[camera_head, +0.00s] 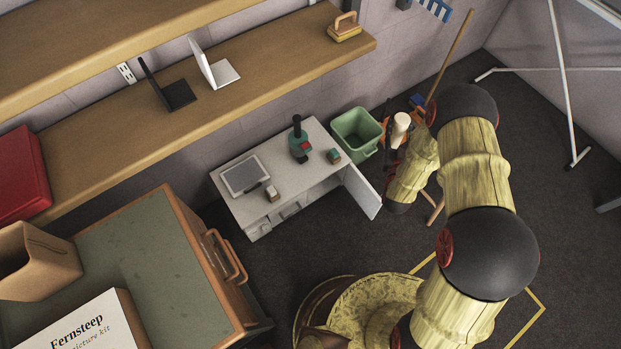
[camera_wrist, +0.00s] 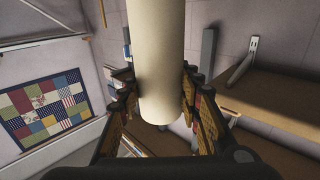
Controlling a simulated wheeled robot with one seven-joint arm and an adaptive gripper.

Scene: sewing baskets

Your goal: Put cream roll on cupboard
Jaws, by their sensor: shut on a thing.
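The cream roll (camera_head: 401,123) is a pale cylinder. It fills the upper middle of the wrist view (camera_wrist: 160,55). My gripper (camera_wrist: 160,110) is shut on it, with one finger on each side; in the head view my gripper (camera_head: 393,142) is partly hidden by my arm. The roll is held in the air, to the right of the cupboard and the green bin in the head view. The cupboard (camera_head: 305,172) is low and white, with its door (camera_head: 361,190) standing open on the right side.
On the cupboard are a grey flat device (camera_head: 244,175), a dark green upright tool (camera_head: 299,142), a small teal block (camera_head: 334,156) and a small pale block (camera_head: 272,193). A green bin (camera_head: 356,133) stands beside it. A wooden shelf (camera_head: 270,80) runs above.

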